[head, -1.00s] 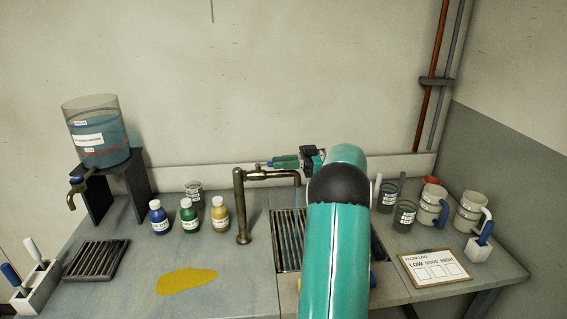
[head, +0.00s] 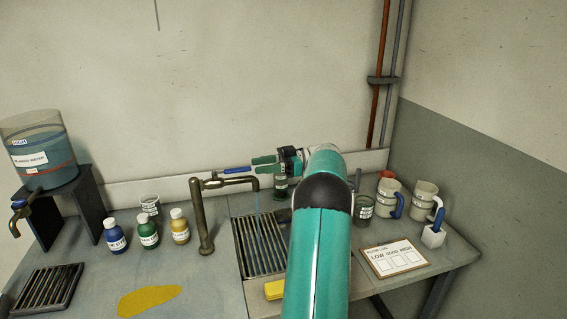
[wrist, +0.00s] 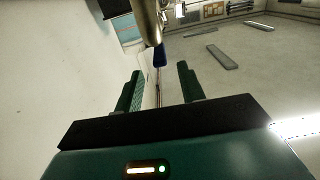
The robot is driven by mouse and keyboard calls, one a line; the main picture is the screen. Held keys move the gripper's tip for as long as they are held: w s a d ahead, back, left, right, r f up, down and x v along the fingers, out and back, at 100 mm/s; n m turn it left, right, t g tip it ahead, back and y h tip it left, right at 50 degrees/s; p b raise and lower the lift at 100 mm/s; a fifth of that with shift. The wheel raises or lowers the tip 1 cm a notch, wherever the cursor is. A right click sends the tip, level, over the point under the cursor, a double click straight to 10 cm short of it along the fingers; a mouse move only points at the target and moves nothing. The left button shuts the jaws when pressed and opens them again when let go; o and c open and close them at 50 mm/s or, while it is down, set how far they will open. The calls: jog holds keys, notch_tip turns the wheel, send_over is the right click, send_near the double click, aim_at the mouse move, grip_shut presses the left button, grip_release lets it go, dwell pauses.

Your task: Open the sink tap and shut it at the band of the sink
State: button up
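The brass sink tap (head: 203,218) stands on the bench left of the sink (head: 240,262), its spout (head: 258,184) over the slatted basin. A thin blue stream (head: 259,215) shows below the spout. The tap's blue lever (head: 237,170) points sideways above the pipe. My gripper (head: 256,164) is open at the lever's right, fingers apart. The wrist view shows the blue lever (wrist: 159,55) ahead of the gap between the fingers (wrist: 158,82), apparently free of both. The band and the water level in the sink cannot be made out; my arm hides the sink's right side.
A blue-water tank (head: 45,158) is at far left. A yellow sponge (head: 274,290) lies by the sink's front. Mugs (head: 424,200) and a flow log card (head: 395,258) are at right.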

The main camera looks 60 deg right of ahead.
jog(key=v, duration=0.7)
jog(key=shift+s, duration=0.1)
dwell(0.5)
